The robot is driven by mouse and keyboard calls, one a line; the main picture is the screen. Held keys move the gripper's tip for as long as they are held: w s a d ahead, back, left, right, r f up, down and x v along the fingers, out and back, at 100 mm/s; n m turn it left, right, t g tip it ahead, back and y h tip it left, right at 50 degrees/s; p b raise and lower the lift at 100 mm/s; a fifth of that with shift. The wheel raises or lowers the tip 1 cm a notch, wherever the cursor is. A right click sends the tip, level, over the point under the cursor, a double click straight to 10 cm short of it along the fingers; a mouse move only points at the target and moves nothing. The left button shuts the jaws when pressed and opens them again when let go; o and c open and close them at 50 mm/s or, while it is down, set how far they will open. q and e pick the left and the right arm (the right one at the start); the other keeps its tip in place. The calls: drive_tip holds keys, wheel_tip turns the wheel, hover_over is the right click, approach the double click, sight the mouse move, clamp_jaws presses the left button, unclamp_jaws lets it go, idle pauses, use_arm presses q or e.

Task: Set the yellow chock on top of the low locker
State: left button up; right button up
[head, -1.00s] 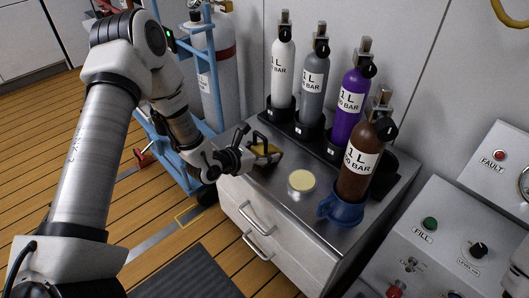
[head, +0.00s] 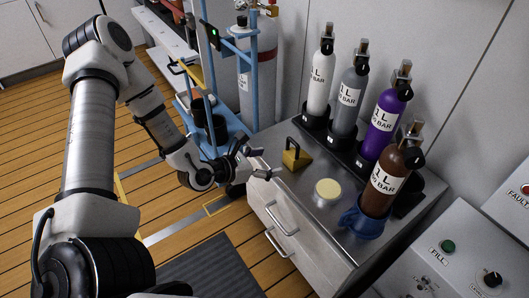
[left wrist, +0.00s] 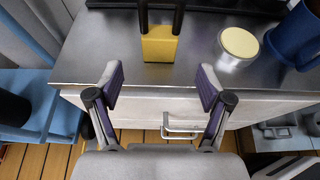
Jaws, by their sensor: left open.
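The yellow chock (head: 297,158), a wedge with a dark handle, rests on the steel top of the low locker (head: 285,187), near its left end. In the left wrist view the chock (left wrist: 159,45) stands beyond my fingertips, with its handle upright. My left gripper (head: 260,162) is open and empty, just off the locker's left front edge and apart from the chock. In the left wrist view its fingers (left wrist: 158,90) are spread wide in front of the locker top (left wrist: 190,70). My right gripper is not in view.
Several bottles line the back in a dark rack. A blue trolley (head: 215,125) with a large cylinder is at left.

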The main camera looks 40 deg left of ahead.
use_arm(q)
drive_tip(key=s+d+f+m+g+h, duration=0.3)
drive_tip(key=s+d+m+g, duration=0.2)
drive_tip(key=s+d, duration=0.15)
drive_tip(key=s+d+f+m+g+h, duration=0.2)
drive_tip(key=s+d+f+m+g, duration=0.1)
drive_tip(key=s+d+m+g, duration=0.4)
drive_tip(key=s+a+f+m+g+y, duration=0.2)
drive_tip(key=s+f+m+g, duration=0.1)
drive_tip(key=s, duration=0.4)
drive_tip(key=s+a+f+m+g+y, duration=0.1)
drive_tip(key=s+f+m+g+y, duration=0.15)
drive_tip(key=s, duration=0.45)
drive_tip(key=s+a+f+m+y, duration=0.1)
drive_tip(key=a+f+m+y, duration=0.2)
drive_tip(key=a+m+y, duration=0.4)
drive_tip(key=w+d+f+m+t+h, duration=0.2)
drive_tip(key=w+d+m+t, duration=0.2)
drive_tip(key=m, duration=0.3)
drive_tip(key=shift+w+d+f+t, duration=0.25)
drive_tip(key=shift+w+f+t, duration=0.1)
drive_tip(key=shift+w+f, duration=0.05)
